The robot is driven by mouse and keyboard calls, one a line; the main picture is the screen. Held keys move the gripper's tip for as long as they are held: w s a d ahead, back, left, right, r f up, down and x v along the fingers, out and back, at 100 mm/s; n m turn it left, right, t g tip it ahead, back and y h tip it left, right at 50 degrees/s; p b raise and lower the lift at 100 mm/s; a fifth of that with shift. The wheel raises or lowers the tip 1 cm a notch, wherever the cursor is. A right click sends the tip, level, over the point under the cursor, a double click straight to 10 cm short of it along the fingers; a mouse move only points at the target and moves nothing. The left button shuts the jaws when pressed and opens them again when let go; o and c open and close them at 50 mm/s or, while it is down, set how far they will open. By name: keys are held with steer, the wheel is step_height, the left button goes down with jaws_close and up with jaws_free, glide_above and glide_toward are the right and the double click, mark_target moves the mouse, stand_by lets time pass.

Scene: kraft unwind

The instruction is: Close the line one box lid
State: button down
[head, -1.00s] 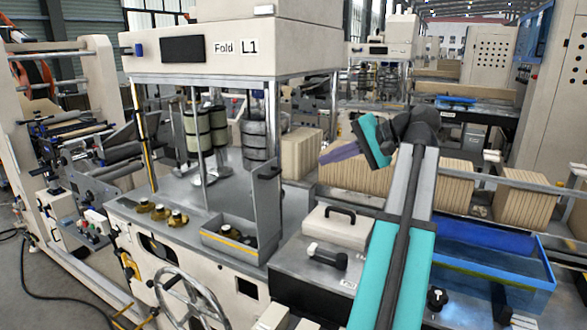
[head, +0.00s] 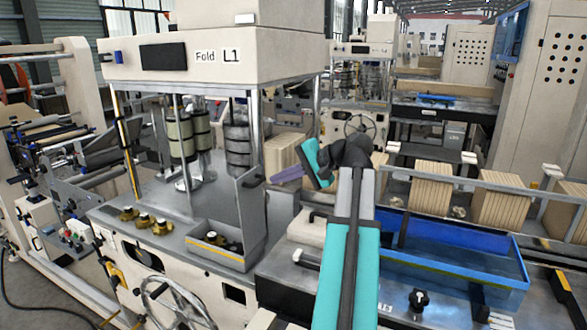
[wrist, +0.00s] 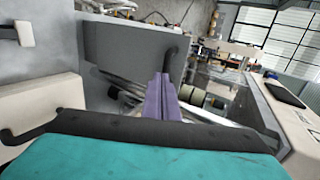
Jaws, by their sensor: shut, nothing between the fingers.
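The line one box (head: 220,255) is an open grey metal tray with a yellow stripe, on the deck of the machine marked Fold L1. Its grey lid (head: 250,212) stands upright at the box's right side, so the box is open. A black handle (head: 254,181) is at the lid's top edge. Dark and brass parts show inside the box. My gripper (head: 276,178) has purple fingers, shut and empty, to the right of the lid's handle. In the wrist view the fingers (wrist: 160,92) point towards the grey lid (wrist: 120,60) and its black handle (wrist: 172,45); contact cannot be told.
A cream cover (head: 304,228) with a dark handle lies right of the box, partly behind my arm. A blue bin (head: 460,262) is farther right. Machine posts (head: 264,130) and rollers (head: 238,146) stand behind the lid. Brass knobs (head: 145,220) sit on the deck to the left.

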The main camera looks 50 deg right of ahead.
mark_target(262, 180)
steer(key=shift+w+a+f+p, duration=0.1)
steer(key=shift+w+a+p, duration=0.05)
steer(key=shift+w, duration=0.35)
steer(key=shift+w+a+f+p, duration=0.1)
steer(key=shift+w+f+p, duration=0.1)
steer(key=shift+w, duration=0.3)
steer(key=shift+w+a+f+p, duration=0.1)
steer(key=shift+w+a+p, duration=0.05)
steer(key=shift+w, duration=0.35)
steer(key=shift+d+r, duration=0.1)
steer(key=shift+d, duration=0.4)
steer(key=shift+a, duration=0.4)
steer(key=shift+w, duration=0.15)
